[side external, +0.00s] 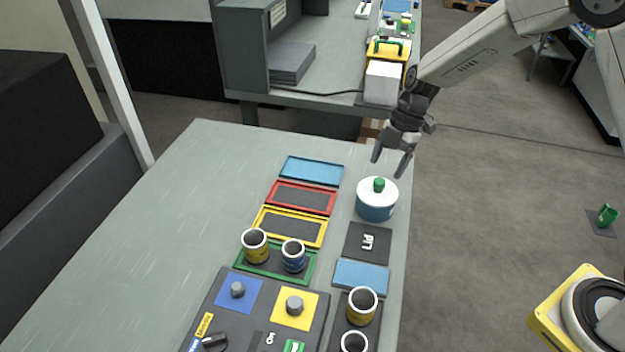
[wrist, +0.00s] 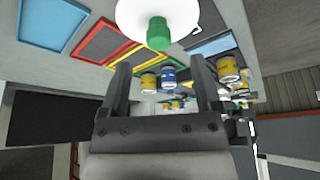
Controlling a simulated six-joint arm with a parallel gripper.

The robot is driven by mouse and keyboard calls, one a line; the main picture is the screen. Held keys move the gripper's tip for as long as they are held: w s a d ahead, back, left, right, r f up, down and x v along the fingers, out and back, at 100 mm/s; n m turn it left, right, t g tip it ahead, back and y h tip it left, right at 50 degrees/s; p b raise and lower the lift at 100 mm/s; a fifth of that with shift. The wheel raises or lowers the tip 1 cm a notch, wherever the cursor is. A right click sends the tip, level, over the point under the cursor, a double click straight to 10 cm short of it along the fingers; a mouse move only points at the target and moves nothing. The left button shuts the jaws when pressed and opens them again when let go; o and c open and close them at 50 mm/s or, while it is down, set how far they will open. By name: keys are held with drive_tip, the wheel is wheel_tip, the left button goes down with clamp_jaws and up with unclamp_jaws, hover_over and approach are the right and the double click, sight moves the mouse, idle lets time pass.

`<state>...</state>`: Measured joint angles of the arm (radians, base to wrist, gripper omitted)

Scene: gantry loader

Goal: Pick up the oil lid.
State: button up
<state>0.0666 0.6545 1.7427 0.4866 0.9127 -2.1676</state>
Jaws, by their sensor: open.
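A round pot (side external: 376,206) with a blue-teal body stands near the right edge of the table. On it sits a white lid (side external: 371,189) with a green knob (side external: 379,184); I take this to be the oil lid. My gripper (side external: 391,168) is open and empty, above the lid and slightly behind it, with fingers pointing down and clear of the knob. In the wrist view the white lid (wrist: 180,15) and green knob (wrist: 158,33) show at the top, beyond the open fingers (wrist: 158,75). The pot's body is hidden there.
Blue, red, yellow and green trays (side external: 312,170) line the table left of the pot. Yellow and blue cups (side external: 255,246) stand on the green one. A dark pad (side external: 367,243) and a blue pad (side external: 361,276) lie in front of the pot. The table's left side is clear.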

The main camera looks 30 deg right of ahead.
sight(380, 180)
drive_tip(key=shift+x, duration=2.6)
clamp_jaws()
